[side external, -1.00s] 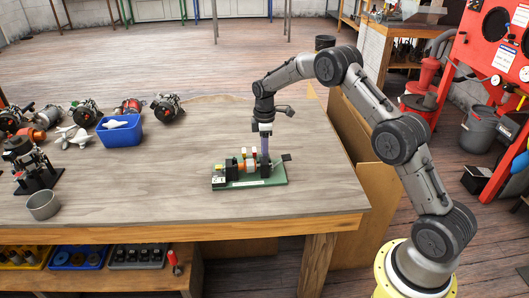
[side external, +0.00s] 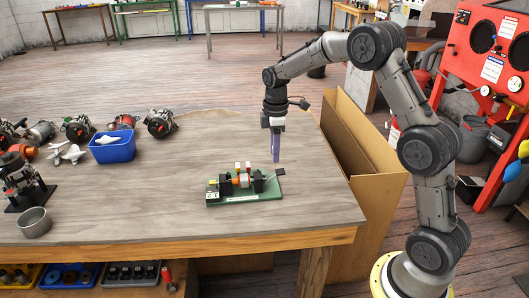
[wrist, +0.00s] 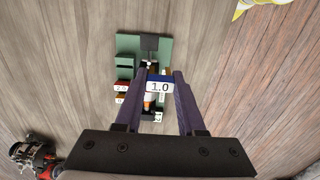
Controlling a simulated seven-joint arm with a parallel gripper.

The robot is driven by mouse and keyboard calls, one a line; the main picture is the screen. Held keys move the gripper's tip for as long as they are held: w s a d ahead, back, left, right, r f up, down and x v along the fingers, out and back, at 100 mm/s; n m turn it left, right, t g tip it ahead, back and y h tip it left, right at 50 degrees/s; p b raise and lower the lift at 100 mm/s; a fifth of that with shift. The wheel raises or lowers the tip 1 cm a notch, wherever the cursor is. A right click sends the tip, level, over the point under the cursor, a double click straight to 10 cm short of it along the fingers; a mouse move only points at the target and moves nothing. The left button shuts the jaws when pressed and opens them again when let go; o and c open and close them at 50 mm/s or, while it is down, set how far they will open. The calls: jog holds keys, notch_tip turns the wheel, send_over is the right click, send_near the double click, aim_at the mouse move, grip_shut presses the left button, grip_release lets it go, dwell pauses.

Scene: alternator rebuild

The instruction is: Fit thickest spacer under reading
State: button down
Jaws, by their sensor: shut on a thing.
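My gripper (side external: 277,160) has long purple fingers and points down above the green fixture (side external: 255,197), near its right end. In the wrist view my gripper (wrist: 162,76) is shut on a spacer with a blue and white tag reading 1.0 (wrist: 159,87). The fixture also shows below it in the wrist view (wrist: 126,44). A spacer with a red tag (wrist: 121,86), seeming to read 2.0, stands at the fixture's left side, with a yellow-edged tag (wrist: 119,99) beside it. An orange part (side external: 243,181) sits on the fixture between black blocks. My fingers and the held tag hide part of the fixture.
A blue bin (side external: 114,149) with a pale part, several alternators (side external: 160,115), a metal cup (side external: 35,222) and a black stand (side external: 30,195) occupy the bench's left. The wooden bench top (side external: 150,200) is clear around the fixture.

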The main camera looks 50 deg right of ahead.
jog(key=s+a+r, duration=0.1)
jog(key=s+r, duration=0.3)
jog(key=w+a, duration=0.5)
jog(key=w, duration=0.9)
jog(key=shift+w+a+f, duration=0.25)
jog(key=shift+a+f, duration=0.3)
jog(key=shift+f, duration=0.85)
jog(key=shift+w+a+f, duration=0.2)
jog(key=shift+a+f, duration=0.3)
jog(key=shift+f, duration=0.95)
jog(key=shift+w+a+f, duration=0.25)
jog(key=shift+a+f, duration=0.3)
jog(key=shift+f, duration=0.85)
jog(key=shift+f, duration=0.25)
jog(key=shift+f, duration=0.35)
jog(key=shift+f, duration=0.6)
